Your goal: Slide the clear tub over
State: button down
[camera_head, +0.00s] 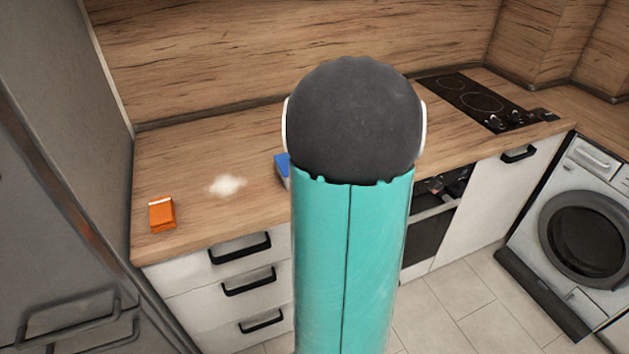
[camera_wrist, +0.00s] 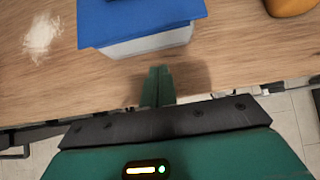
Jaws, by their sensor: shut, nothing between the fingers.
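The clear tub (camera_wrist: 150,43) has a pale, see-through body and a blue lid (camera_wrist: 140,24). It stands on the wooden counter in the upper middle of the wrist view, its top cut off by the frame edge. In the head view only a bit of the tub's blue lid (camera_head: 282,165) shows at the left of my arm, which hides the rest. My gripper (camera_wrist: 159,72) is shut and empty, its green fingers together just on the near side of the tub. Whether the fingertips touch it I cannot tell. The head view hides my gripper behind my arm.
A white powdery patch (camera_head: 227,185) lies on the counter left of the tub, with an orange box (camera_head: 161,214) farther left. A rounded orange thing (camera_wrist: 291,5) is right of the tub in the wrist view. A black hob (camera_head: 478,100) is at right.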

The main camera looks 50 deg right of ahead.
jog(key=shift+w+d, duration=0.3)
jog(key=shift+w, duration=0.3)
jog(key=shift+w+d, duration=0.25)
jog(key=shift+w, duration=0.3)
